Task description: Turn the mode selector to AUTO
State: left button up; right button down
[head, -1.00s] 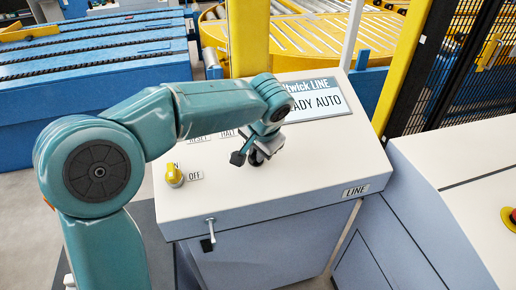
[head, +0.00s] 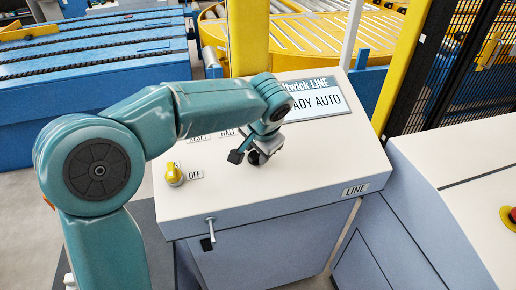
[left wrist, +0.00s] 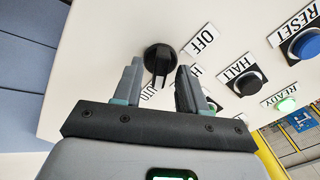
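The mode selector (left wrist: 159,59) is a round black knob with a raised bar on the pale panel. Its labels include OFF (left wrist: 202,40) and a partly covered AUTO (left wrist: 148,93); another label beginning with H is mostly hidden behind a finger. In the left wrist view the bar points down the picture, towards my gripper. My left gripper (left wrist: 160,68) is open, its two fingertips on either side of the knob with visible gaps. In the head view my left gripper (head: 246,157) is low over the console and largely hides the selector. My right gripper is not in view.
The sloped console (head: 300,170) also bears a yellow ON/OFF switch (head: 174,174) and a display (head: 313,102). A blue RESET button (left wrist: 305,44), black HALT button (left wrist: 247,83) and lit green READY button (left wrist: 287,104) are nearby. A yellow post (head: 248,40) stands behind.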

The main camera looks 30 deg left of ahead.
pick_arm(q)
jog(key=v, duration=1.6)
jog(key=shift+r, duration=0.2)
